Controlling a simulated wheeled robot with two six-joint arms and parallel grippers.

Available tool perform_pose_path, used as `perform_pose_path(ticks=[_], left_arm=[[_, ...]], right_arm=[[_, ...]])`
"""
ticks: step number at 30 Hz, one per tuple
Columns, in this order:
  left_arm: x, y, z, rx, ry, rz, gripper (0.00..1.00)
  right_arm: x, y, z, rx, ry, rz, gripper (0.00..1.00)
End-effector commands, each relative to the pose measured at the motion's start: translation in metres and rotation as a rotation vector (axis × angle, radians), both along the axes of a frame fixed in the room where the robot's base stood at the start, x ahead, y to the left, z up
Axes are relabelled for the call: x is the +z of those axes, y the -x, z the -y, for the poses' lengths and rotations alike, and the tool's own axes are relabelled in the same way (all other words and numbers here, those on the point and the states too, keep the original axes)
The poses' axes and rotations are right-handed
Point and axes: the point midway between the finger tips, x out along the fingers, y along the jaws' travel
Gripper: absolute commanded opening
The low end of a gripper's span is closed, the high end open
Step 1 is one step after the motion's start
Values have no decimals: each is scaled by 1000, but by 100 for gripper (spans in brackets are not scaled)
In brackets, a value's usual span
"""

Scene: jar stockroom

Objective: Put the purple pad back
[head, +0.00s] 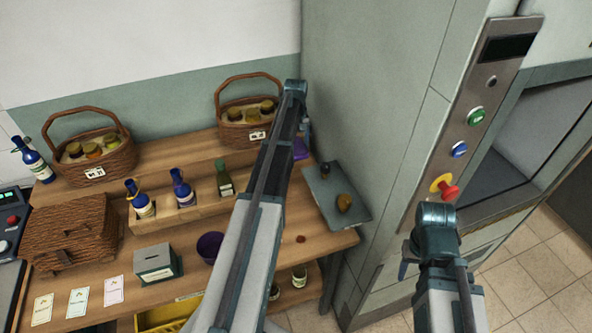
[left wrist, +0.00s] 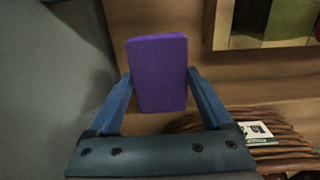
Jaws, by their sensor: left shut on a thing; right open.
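The purple pad (left wrist: 158,74) is held between the two blue fingers of my left gripper (left wrist: 158,88) in the left wrist view. In the head view the pad (head: 301,149) shows as a small purple patch beside my left arm, near the back right of the wooden bench (head: 303,261). My left gripper (head: 305,127) is mostly hidden by its own arm there. I cannot tell whether the pad touches the bench. My right gripper (head: 407,262) is open and empty, in front of the grey cabinet, with its fingers mostly hidden.
A grey tray (head: 357,211) with a dark item and a yellow-brown lump lies at the bench's right end. A basket (head: 232,125) with jars stands left of my left gripper. Bottles stand in a wooden rack (head: 208,211). A purple bowl (head: 211,246) is further forward. The cabinet (head: 375,90) rises at right.

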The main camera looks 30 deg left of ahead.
Motion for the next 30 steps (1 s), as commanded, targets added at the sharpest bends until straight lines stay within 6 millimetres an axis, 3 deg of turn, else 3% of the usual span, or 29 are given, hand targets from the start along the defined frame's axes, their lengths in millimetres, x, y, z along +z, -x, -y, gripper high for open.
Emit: perform_pose_path(ticks=[9, 20, 30], left_arm=[[-52, 0, 0, 0, 0, 0, 39], [-62, 0, 0, 0, 0, 0, 39], [-97, 0, 0, 0, 0, 0, 39]], right_arm=[[-52, 0, 0, -1, 0, 0, 50], [-62, 0, 0, -1, 0, 0, 50], [-97, 0, 0, -1, 0, 0, 50]])
